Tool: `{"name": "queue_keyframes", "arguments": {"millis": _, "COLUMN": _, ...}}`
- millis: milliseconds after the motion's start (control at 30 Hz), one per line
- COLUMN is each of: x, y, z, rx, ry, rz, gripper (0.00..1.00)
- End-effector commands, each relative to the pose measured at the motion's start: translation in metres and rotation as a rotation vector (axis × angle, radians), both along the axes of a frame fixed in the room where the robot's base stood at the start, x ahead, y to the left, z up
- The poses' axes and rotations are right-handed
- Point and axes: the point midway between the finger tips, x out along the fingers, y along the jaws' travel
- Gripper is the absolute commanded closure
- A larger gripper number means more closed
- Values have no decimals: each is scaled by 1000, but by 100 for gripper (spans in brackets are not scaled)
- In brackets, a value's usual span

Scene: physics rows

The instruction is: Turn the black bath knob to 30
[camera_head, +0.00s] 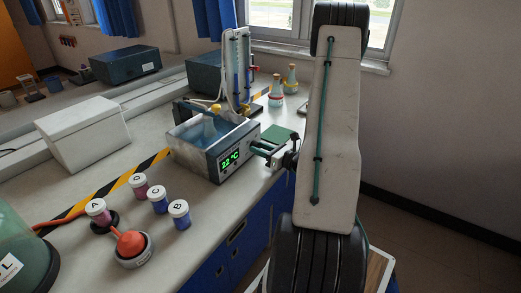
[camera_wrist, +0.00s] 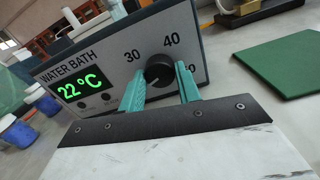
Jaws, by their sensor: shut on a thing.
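The water bath (camera_head: 212,145) stands on the bench with its front panel facing right. Its green display reads 22 °C in both views. In the wrist view the black knob (camera_wrist: 158,71) sits on the panel (camera_wrist: 120,55), with the printed marks 30 at its upper left and 40 at its upper right. A further number at the right is partly hidden by a finger. My gripper (camera_wrist: 160,76) has one teal finger on each side of the knob and is shut on it. A small pale mark shows low on the knob; I cannot tell its exact pointing.
A green mat (camera_head: 277,137) lies behind my gripper. Lidded jars (camera_head: 158,199) and a round device with a red top (camera_head: 131,245) stand at the front left. A white box (camera_head: 83,132) and flasks (camera_head: 276,92) stand farther back.

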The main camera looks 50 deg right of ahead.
Motion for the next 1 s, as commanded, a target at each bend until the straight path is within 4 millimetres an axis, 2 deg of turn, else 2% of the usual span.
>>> {"name": "queue_keyframes", "arguments": {"millis": 500, "x": 0, "y": 0, "z": 0, "rx": 330, "ry": 27, "rz": 0, "gripper": 90}}
{"name": "queue_keyframes", "arguments": {"millis": 1000, "x": 0, "y": 0, "z": 0, "rx": 408, "ry": 33, "rz": -1, "gripper": 90}}
